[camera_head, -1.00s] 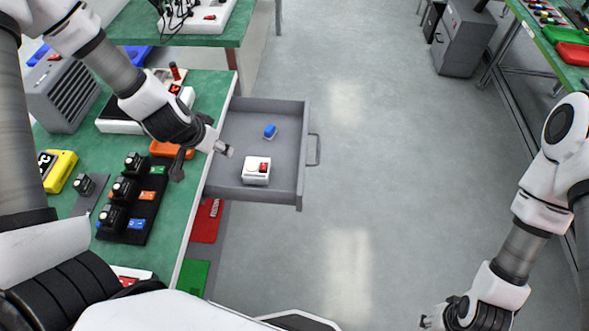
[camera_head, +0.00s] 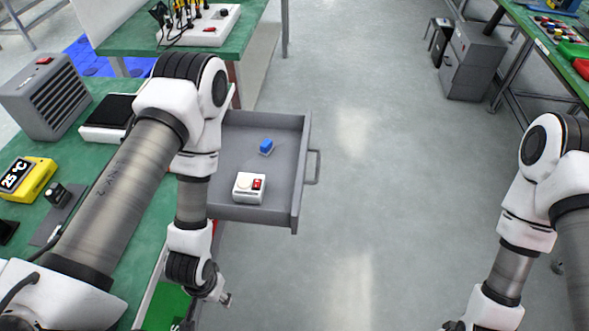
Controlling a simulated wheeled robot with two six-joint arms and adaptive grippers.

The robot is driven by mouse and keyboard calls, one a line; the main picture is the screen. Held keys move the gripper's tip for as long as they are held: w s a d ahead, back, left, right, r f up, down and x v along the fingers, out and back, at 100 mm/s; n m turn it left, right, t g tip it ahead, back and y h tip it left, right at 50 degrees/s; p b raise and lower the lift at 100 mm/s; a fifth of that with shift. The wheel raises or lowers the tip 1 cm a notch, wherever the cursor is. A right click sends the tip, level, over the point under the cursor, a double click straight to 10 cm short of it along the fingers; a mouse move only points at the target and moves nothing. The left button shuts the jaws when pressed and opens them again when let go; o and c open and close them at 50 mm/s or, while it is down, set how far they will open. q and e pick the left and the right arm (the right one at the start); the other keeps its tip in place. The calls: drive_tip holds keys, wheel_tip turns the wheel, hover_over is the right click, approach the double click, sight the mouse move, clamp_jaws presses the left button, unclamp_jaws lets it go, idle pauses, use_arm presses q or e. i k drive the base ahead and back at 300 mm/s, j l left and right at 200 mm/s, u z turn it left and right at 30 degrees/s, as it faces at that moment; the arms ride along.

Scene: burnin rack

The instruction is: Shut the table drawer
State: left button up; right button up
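The grey table drawer (camera_head: 301,180) stands pulled out from the green-topped table (camera_head: 155,235) on the left, its front panel and handle (camera_head: 314,167) facing right. Inside lie a small blue object (camera_head: 266,147) and a white box with a red switch (camera_head: 249,187). My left gripper (camera_head: 208,310) hangs below the drawer's near side in the picture, beside the table edge. Its fingers look spread and empty, apart from the drawer and its handle. My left forearm hides part of the table and the drawer's inner end. My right gripper (camera_head: 456,325) is mostly cut off at the bottom edge.
A grey heater-like box (camera_head: 45,100), a yellow temperature meter (camera_head: 27,178) and a white device (camera_head: 106,120) stand on the table. Another bench (camera_head: 255,12) stands behind, and a grey cabinet (camera_head: 474,60) at the back right. The floor right of the drawer is clear.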

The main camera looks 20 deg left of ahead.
sight(243, 131)
drive_tip(key=i+l+u, duration=0.1)
drive_tip(key=l+u, duration=0.3)
drive_tip(key=i+l+u, duration=0.1)
drive_tip(key=u, duration=0.25)
drive_tip(key=i+l+u, duration=0.1)
drive_tip(key=l+u, duration=0.3)
drive_tip(key=i+l+u, duration=0.1)
drive_tip(key=l+u, duration=0.75)
